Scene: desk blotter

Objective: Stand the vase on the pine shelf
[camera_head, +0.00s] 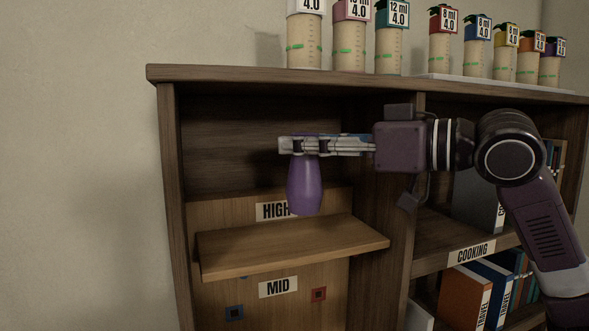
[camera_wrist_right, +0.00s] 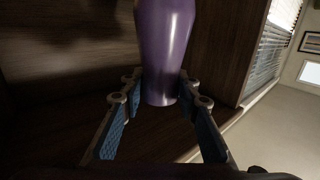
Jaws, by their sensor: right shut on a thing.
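The purple vase (camera_head: 304,187) is upright inside the left bay of the bookcase; it also shows in the right wrist view (camera_wrist_right: 165,50). My right gripper (camera_head: 297,146) comes in from the right and is shut on the vase near its upper end, which the fingers partly hide. In the right wrist view, the blue-padded fingers (camera_wrist_right: 161,95) lie on either side of the vase. The light brown pine shelf (camera_head: 290,248) is below the vase, with its top bare. The vase's base appears above the shelf's back part; the exact gap is hard to tell. My left gripper is out of view.
A "HIGH" label (camera_head: 273,211) is on the back panel, partly behind the vase; a "MID" label (camera_head: 278,287) is below the shelf. The bookcase's divider (camera_head: 401,250) stands right of the shelf. Books (camera_head: 465,295) fill the right bay. Several capped bottles (camera_head: 304,42) stand on top.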

